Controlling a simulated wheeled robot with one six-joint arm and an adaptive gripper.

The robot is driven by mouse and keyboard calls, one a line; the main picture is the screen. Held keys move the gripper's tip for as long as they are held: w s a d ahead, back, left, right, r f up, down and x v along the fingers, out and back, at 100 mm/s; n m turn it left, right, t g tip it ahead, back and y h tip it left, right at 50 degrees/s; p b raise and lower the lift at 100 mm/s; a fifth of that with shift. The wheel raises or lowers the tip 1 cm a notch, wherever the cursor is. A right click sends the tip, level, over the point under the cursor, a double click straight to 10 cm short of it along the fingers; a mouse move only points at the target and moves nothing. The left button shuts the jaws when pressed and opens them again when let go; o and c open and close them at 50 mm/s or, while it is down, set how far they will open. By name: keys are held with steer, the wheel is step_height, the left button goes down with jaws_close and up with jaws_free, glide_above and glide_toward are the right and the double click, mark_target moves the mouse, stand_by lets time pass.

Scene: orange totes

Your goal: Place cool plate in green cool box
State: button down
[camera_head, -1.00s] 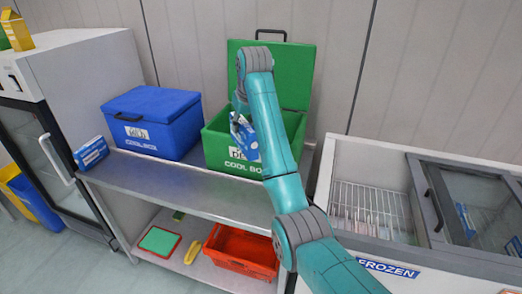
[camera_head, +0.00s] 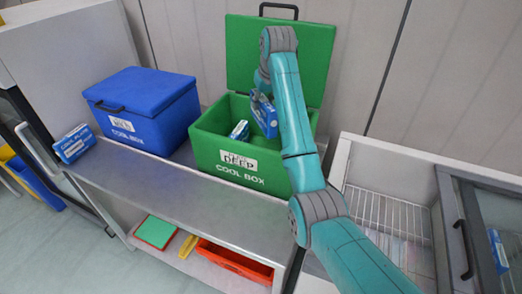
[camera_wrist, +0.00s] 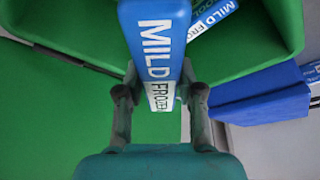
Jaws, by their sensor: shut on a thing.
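The green cool box (camera_head: 215,150) stands on the metal counter with its lid (camera_head: 290,55) open and upright. One blue and white cool plate (camera_head: 239,130) is inside the box, at its left part; in the wrist view it also shows (camera_wrist: 212,14). My gripper (camera_wrist: 160,90) is shut on another blue cool plate (camera_wrist: 150,35), lettered "MILD FROZEN". In the head view this held plate (camera_head: 264,114) is over the right part of the box opening. My arm hides the box's right side. I cannot tell whether the held plate touches the box.
A closed blue cool box (camera_head: 145,108) stands left of the green one. Another cool plate (camera_head: 73,144) lies at the counter's left end. A freezer (camera_head: 400,160) with a wire basket is at the right. The front of the counter (camera_head: 150,180) is clear.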

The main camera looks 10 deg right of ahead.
mark_target(270, 121)
steer(key=f, duration=0.5)
steer(key=shift+w+d, duration=0.2)
steer(key=shift+f, duration=5.5)
steer(key=c, duration=0.7)
jaws_free()
steer(key=shift+f, duration=0.15)
steer(key=v, duration=1.2)
